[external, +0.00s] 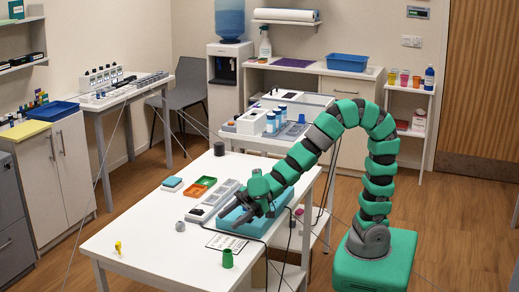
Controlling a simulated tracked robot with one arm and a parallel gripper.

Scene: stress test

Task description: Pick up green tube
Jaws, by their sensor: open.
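A small green tube (227,258) stands upright near the front edge of the white table. My gripper (240,220) reaches in from the right and points down to the left over a teal tray (228,223). It is open, and it is behind and a little right of the green tube, apart from it. I cannot make out anything between its fingers. My arm partly hides the tray and the right side of the table.
A printed sheet (227,243) lies behind the tube. A yellow piece (118,247) stands at the table's left, with a grey knob (180,226) farther back. Orange (206,181) and green (195,190) trays lie behind.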

